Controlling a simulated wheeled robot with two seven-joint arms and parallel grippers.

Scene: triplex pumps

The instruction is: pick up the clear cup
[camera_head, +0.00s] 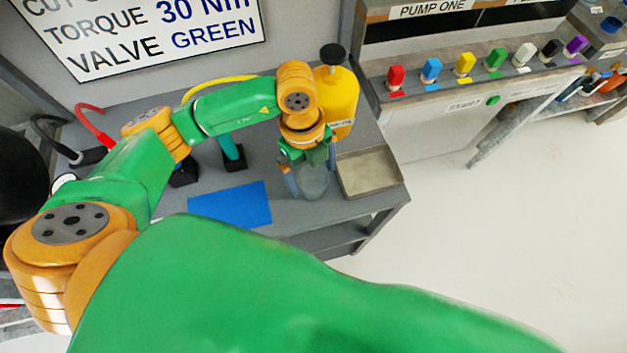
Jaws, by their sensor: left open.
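The clear cup (312,184) stands on the grey bench (377,207), near its front edge and to the left of a shallow tray. It looks like a see-through grey cylinder. My left gripper (306,172) is open above the cup and points down, with its fingers around the cup's upper part. The gripper hides part of the cup's top, and I cannot tell whether the fingers touch it. My right gripper does not show.
A shallow metal tray (368,172) sits right of the cup. A yellow bottle (338,100) with a black top stands behind. A blue mat (230,204) lies to the left. A teal-handled tool (232,150) stands behind the mat. A panel with coloured switches (465,66) is at right.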

